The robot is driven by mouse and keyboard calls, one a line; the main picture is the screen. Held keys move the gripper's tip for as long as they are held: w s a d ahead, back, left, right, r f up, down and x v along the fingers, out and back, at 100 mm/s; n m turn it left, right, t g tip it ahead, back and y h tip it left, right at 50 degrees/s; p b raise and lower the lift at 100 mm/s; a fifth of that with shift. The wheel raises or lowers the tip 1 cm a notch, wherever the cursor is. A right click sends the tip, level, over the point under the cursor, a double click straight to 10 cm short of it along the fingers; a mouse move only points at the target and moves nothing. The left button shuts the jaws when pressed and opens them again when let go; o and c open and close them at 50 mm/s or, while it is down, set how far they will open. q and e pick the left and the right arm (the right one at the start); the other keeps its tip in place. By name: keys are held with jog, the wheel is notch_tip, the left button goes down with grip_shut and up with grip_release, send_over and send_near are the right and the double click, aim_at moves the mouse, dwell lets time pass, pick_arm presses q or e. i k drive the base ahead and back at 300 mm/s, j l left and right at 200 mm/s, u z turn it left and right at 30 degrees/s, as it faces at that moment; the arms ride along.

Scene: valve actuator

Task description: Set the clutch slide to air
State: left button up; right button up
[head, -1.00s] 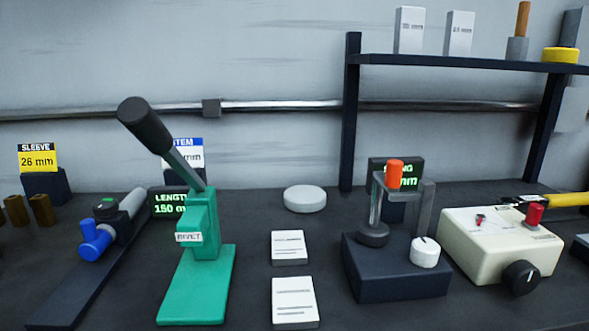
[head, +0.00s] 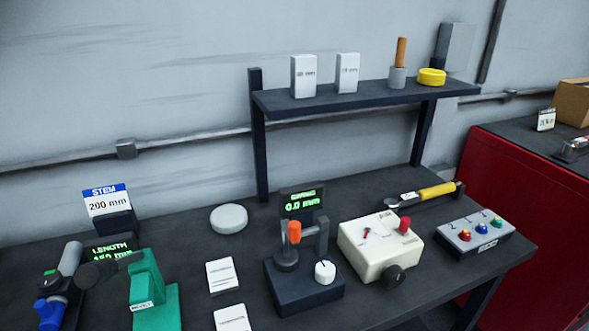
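No part is legibly labelled as the clutch slide or as air, so I cannot tell for certain which part it is. A cream control box (head: 365,259) stands on the bench right of centre. It has a small red-tipped lever (head: 367,231) on top, a red knob (head: 404,225) and a black round knob (head: 392,278) on its front corner. Neither gripper is in view.
A dark gauge stand (head: 308,292) with an orange top stands left of the cream box. A green rivet press (head: 152,293) is at lower left. A yellow-handled tool (head: 436,191) lies behind. A shelf (head: 370,100) overhangs the bench's back. A red cabinet (head: 515,195) stands at right.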

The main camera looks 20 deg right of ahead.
aim_at(403, 227)
jog(key=z, duration=1.25)
